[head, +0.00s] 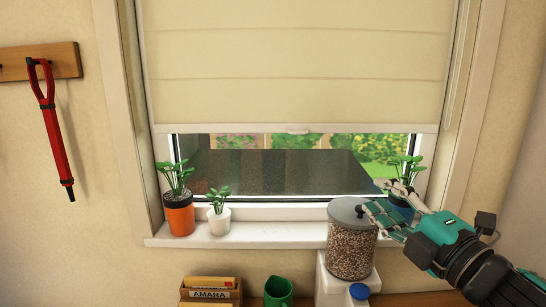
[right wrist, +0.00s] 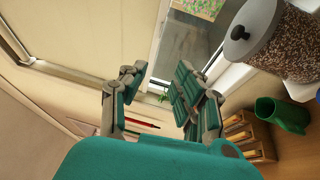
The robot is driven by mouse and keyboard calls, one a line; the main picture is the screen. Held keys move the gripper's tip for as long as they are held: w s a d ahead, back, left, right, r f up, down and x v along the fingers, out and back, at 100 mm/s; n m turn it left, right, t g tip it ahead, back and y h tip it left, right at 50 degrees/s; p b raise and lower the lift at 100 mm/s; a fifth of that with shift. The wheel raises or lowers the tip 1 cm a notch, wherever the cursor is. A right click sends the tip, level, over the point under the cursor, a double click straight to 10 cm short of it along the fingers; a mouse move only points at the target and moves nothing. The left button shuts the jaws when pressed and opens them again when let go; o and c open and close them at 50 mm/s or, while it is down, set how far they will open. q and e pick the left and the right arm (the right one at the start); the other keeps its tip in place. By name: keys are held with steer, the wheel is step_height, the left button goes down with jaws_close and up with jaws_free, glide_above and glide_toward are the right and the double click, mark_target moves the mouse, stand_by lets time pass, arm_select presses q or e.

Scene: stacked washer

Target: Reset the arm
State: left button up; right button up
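My right arm comes in from the right in the head view. Its teal and grey gripper (head: 380,198) is raised in front of the right end of the window sill. Its fingertips overlap the lid edge of a glass jar (head: 350,252) in the picture; I cannot tell whether they touch. In the right wrist view the gripper's fingers (right wrist: 160,84) stand apart with nothing between them, so it is open and empty. The jar (right wrist: 284,42) is off to the upper right there. My left arm and gripper are not in view.
A potted plant (head: 398,212) on the sill is partly hidden behind my right gripper. Two more plants, in an orange pot (head: 180,218) and a white pot (head: 219,222), stand at the left. A green mug (head: 278,291) and a wooden box (head: 211,293) are below.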

step_height(320, 180, down, 25)
steer(key=s+m+g+h, duration=0.2)
steer(key=m+g+h, duration=0.3)
steer(key=m, duration=0.6)
steer(key=s+d+f+m+g+h, duration=0.25)
steer(key=s+f+m+g, duration=0.65)
steer(key=s+f, duration=1.25)
step_height(320, 180, down, 26)
steer(key=s+g, duration=0.1)
steer(key=g, duration=0.1)
steer(key=s+d+f, duration=0.3)
steer(key=s+f, duration=1.2)
steer(key=s, duration=0.1)
steer(key=shift+s+f+g, duration=0.15)
steer(key=shift+f+g, duration=0.05)
steer(key=shift+g, duration=0.2)
